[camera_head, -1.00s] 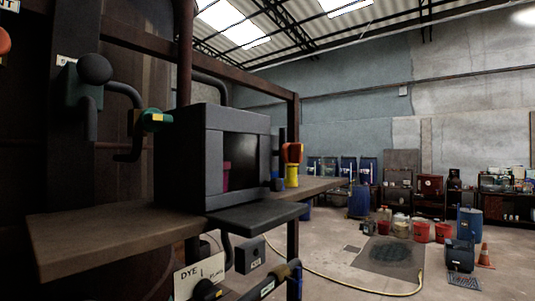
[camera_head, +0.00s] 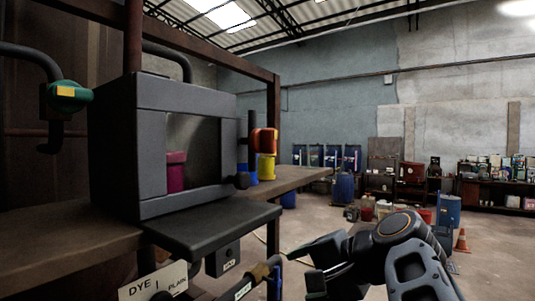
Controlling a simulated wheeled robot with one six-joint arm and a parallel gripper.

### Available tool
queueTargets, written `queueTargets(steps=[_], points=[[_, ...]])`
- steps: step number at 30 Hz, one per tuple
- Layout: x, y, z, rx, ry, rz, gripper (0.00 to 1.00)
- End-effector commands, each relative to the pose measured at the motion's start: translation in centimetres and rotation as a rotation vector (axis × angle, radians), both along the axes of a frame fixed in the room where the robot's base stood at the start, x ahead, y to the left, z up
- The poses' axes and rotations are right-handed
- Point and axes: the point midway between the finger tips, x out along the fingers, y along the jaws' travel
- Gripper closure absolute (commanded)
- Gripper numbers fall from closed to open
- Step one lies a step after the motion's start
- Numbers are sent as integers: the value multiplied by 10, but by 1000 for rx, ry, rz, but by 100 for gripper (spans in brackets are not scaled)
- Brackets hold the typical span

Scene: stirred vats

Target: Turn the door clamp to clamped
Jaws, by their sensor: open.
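A dark grey box-shaped cabinet (camera_head: 115,150) stands on the brown shelf at left. Its front opening shows a magenta cup (camera_head: 176,172) inside. A dark flat panel (camera_head: 212,230) juts out level below the opening; it looks like a lowered door, but I cannot be sure. My gripper (camera_head: 302,273) is at the lower right, open and empty, pointing left. It is apart from the cabinet, to the right of the panel and lower.
A red-and-yellow fitting (camera_head: 265,148) and blue containers stand right of the cabinet on the shelf (camera_head: 300,180). A green valve with a yellow handle (camera_head: 68,93) is at left. Below the panel are a DYE/PLAIN sign (camera_head: 152,282) and a pipe valve (camera_head: 262,272).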

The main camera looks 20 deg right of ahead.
Motion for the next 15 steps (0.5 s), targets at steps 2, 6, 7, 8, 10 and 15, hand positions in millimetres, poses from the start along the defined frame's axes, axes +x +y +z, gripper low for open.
queueTargets(steps=[2, 6, 7, 8, 10, 15], points=[[-9, -17, 61, 124, -113, -51, 30], [-40, -28, 146, 258, -287, -42, 30], [-47, -28, 160, 273, -318, -33, 30], [-54, -28, 173, 284, -344, -22, 30], [-69, -26, 196, 297, -395, 3, 30], [-93, -18, 227, 299, -463, 53, 30]])
